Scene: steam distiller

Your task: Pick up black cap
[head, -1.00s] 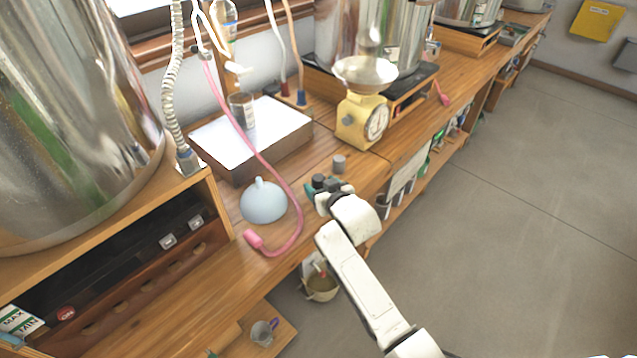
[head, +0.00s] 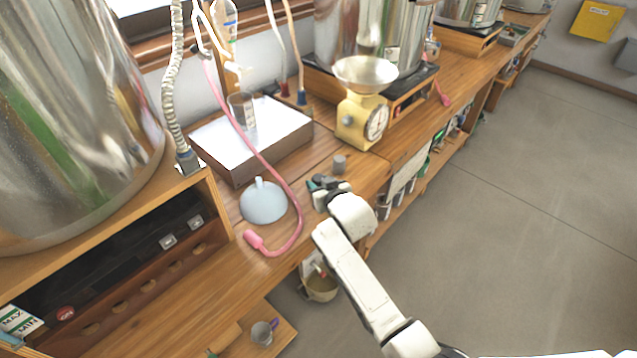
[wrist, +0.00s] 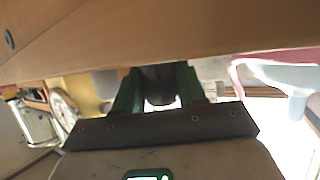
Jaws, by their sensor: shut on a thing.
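The black cap (wrist: 160,84) sits between the two green fingers of my gripper (wrist: 157,92) in the wrist view. The fingers are shut on its sides. In the head view my gripper (head: 322,186) is over the front part of the wooden bench, right of the blue funnel. The cap is small and dark there and hard to tell from the fingers. I cannot tell whether the cap touches the bench.
A grey cylinder (head: 339,164) stands just behind my gripper. The blue funnel (head: 263,202) and pink hose (head: 297,222) lie to the left. A yellow scale (head: 362,118) and a white-topped box (head: 270,125) stand farther back. Open floor is at the right.

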